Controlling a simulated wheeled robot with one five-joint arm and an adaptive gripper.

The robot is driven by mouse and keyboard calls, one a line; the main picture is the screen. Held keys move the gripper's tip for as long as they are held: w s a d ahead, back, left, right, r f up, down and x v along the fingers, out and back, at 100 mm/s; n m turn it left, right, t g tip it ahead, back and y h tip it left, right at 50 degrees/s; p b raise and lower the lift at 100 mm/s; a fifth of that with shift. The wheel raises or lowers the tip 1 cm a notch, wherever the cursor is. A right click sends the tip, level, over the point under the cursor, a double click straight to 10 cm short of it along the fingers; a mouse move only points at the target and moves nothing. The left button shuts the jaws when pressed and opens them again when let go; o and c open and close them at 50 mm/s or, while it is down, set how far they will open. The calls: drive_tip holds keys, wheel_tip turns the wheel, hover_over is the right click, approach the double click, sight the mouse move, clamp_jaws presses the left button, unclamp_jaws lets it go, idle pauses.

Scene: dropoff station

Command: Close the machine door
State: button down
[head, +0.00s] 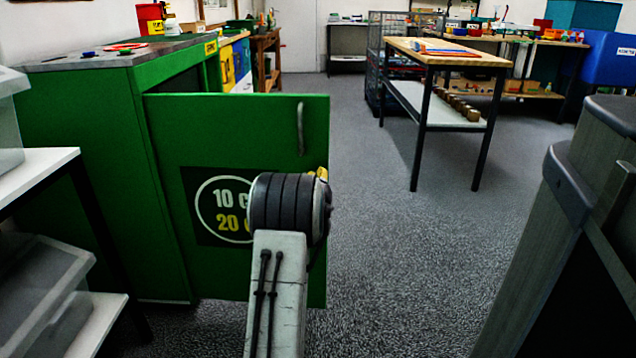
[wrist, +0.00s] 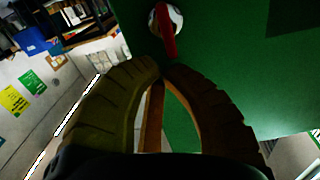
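The machine (head: 95,170) is a green cabinet with a grey top at the left of the head view. Its green door (head: 240,130) stands open, swung out to the right, with a dark opening behind its top edge. The door has a grey vertical handle (head: 301,128) near its free edge and a sign (head: 215,205) lower down. My arm covers part of the sign and lower door. In the wrist view my gripper (wrist: 158,66) looks shut and empty, its ribbed fingers meeting at the tips. A red piece on a white round base (wrist: 167,28) lies just beyond them, on a green surface (wrist: 225,85).
White shelves with clear bins (head: 45,295) stand at the left front. A wooden-topped table (head: 445,52) stands at the back right. A large grey object (head: 575,230) takes up the right front. Carpeted floor (head: 400,250) lies open between.

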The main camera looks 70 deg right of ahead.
drive_tip(key=shift+x, duration=0.8)
